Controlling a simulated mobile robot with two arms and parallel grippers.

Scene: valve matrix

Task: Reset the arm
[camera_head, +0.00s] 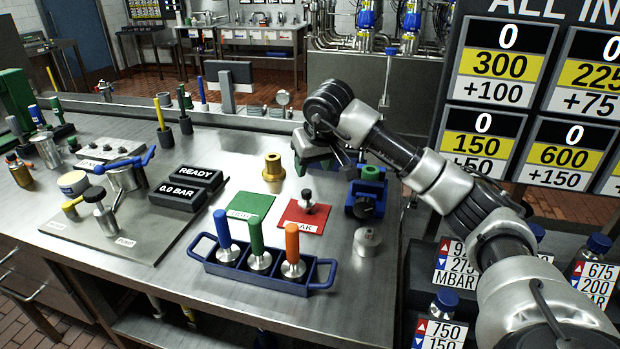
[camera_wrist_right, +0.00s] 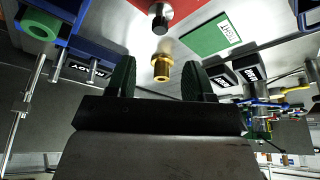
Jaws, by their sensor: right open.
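My right arm comes in from the right in the head view. Its gripper (camera_head: 318,158) is over the back right part of the steel bench, left of the blue clamp-like block (camera_head: 366,198). In the right wrist view, the two dark green fingers of the gripper (camera_wrist_right: 159,78) stand apart with nothing held between them. A brass fitting (camera_head: 273,168) stands upright on the bench, left of the gripper and apart from it. It also shows in the right wrist view (camera_wrist_right: 162,68), beyond the gap between the fingers. My left gripper is not in view.
A blue rack (camera_head: 262,281) with blue, green and orange handled tools stands at the bench front. Behind it lie a green mat (camera_head: 247,206) and a red mat (camera_head: 296,220) bearing a small fitting. Black READY and 0.0 BAR displays (camera_head: 184,185) are left. A number board (camera_head: 540,90) rises right.

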